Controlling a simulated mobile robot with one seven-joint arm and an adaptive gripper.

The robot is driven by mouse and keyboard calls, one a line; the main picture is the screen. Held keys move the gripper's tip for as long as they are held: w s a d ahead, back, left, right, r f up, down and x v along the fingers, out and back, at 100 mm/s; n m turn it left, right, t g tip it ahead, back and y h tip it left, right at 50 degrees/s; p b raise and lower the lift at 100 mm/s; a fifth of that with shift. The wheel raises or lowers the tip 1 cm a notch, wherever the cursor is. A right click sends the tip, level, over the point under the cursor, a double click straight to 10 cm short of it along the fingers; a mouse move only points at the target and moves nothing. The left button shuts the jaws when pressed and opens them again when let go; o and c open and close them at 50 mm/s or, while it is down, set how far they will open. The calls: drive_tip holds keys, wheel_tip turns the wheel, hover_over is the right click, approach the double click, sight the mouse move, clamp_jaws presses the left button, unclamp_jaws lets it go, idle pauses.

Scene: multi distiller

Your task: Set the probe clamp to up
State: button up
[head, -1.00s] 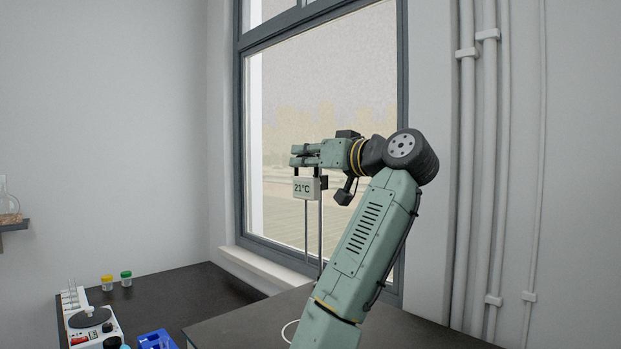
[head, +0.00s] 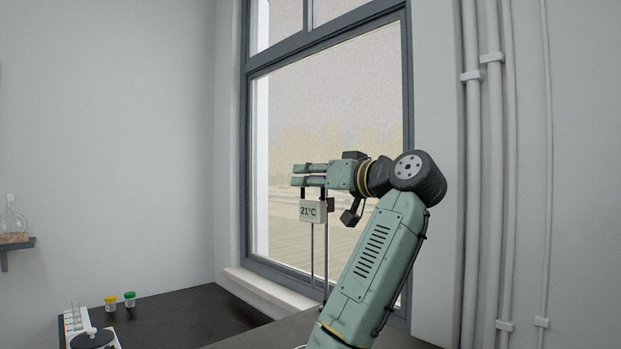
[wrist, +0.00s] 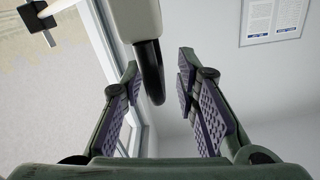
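A small pale display box reading 21°C (head: 312,211) sits high on thin upright rods in front of the window, probably part of the probe clamp. My gripper (head: 296,175) is open, reaching left, level with or just above the top of the box. In the wrist view, a pale rounded body (wrist: 138,18) with a black curved part (wrist: 151,72) shows between the two spread fingers of my gripper (wrist: 157,82). The black part stands apart from both finger pads. I cannot tell its exact link to the display box. The rods' lower ends are hidden.
A window (head: 340,120) is behind the arm. Dark benches (head: 190,318) lie below, with yellow-capped (head: 110,303) and green-capped (head: 129,299) jars and a white device (head: 92,340). A glass flask (head: 12,222) stands on a shelf at left. Pipes (head: 495,180) run up the right wall.

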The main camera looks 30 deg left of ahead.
drive_tip(key=v, duration=1.2)
drive_tip(key=shift+a, duration=0.1)
